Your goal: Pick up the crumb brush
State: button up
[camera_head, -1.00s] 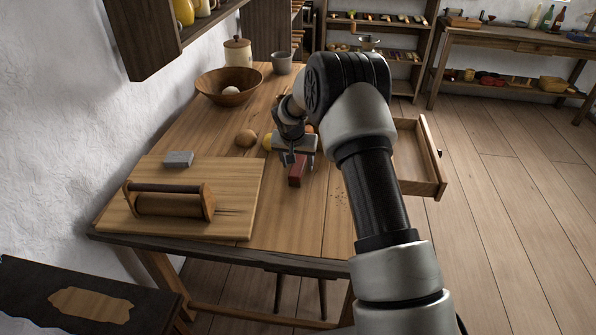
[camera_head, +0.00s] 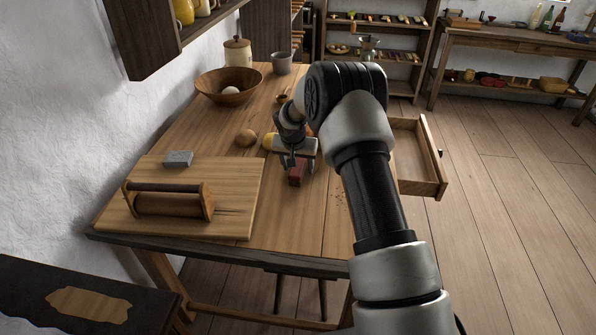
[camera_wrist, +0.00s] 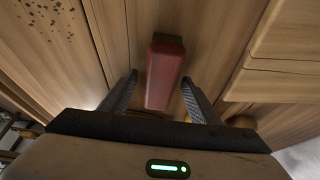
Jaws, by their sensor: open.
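A cutting board (camera_head: 246,196) carries a wooden roller (camera_head: 168,204) and a grey block (camera_head: 178,158). A round brown thing (camera_head: 245,138) and a yellow one (camera_head: 268,141) lie left of my gripper. Crumbs (camera_wrist: 51,22) dot the table. A drawer (camera_head: 420,187) stands open at right.

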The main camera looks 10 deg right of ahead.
aim_at(298, 164)
dwell(0.4)
jog(key=c, duration=1.2)
jog(key=shift+o, duration=0.2)
jog(key=shift+r+p, duration=0.45)
jog(key=shift+p, duration=0.15)
notch_tip(298, 164, up, 10)
jog(key=shift+f, duration=0.25)
jog(key=o, duration=0.4)
jog(key=shift+c, duration=1.4)
